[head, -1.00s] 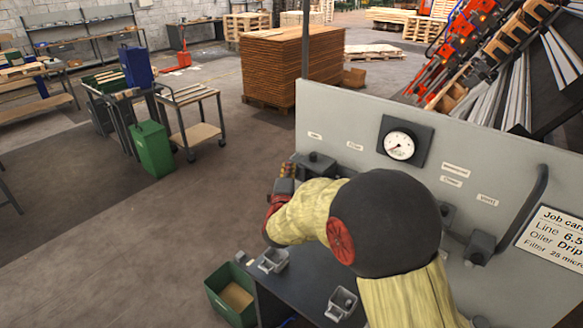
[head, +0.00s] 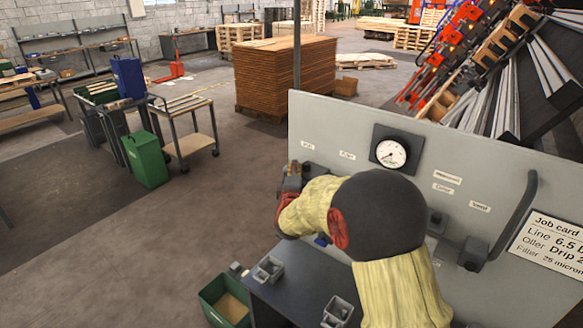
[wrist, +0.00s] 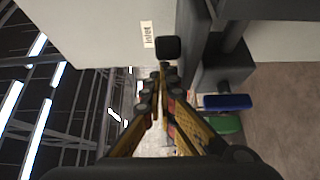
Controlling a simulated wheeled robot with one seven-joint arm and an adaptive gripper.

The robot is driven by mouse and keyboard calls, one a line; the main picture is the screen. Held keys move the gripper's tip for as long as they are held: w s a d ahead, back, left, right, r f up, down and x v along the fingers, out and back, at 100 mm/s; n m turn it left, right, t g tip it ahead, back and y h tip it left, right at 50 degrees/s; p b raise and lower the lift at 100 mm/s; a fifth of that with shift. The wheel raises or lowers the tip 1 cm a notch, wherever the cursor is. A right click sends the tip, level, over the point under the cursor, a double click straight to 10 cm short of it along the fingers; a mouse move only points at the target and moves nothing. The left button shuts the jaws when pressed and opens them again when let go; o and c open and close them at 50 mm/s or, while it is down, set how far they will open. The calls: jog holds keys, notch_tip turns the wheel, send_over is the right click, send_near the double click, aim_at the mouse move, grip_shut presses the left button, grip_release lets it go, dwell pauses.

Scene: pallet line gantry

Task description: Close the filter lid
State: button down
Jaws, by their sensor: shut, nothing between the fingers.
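My gripper (head: 292,172) is shut and empty at the left end of the upright grey panel (head: 340,120). In the wrist view its fingertips (wrist: 162,72) meet just short of a small dark rounded block (wrist: 168,47). The block stands by the panel, near a label reading "Inlet" (wrist: 148,34). A larger grey fitting (wrist: 222,68) is beside the fingers on the right. I cannot tell which of these parts is the filter lid, or whether the lid is open. My arm hides part of the panel's lower fittings in the head view.
A pressure gauge (head: 391,153) and a job card (head: 548,246) are on the panel. A dark bench (head: 290,295) below carries small grey holders (head: 268,269). A green box (head: 222,298) is at its left. Open floor (head: 150,240) lies left.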

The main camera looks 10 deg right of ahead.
jog(key=s+d+b, duration=0.3)
jog(key=s+d, duration=0.4)
jog(key=shift+s, duration=0.15)
jog(key=shift+d, duration=0.1)
dwell(0.4)
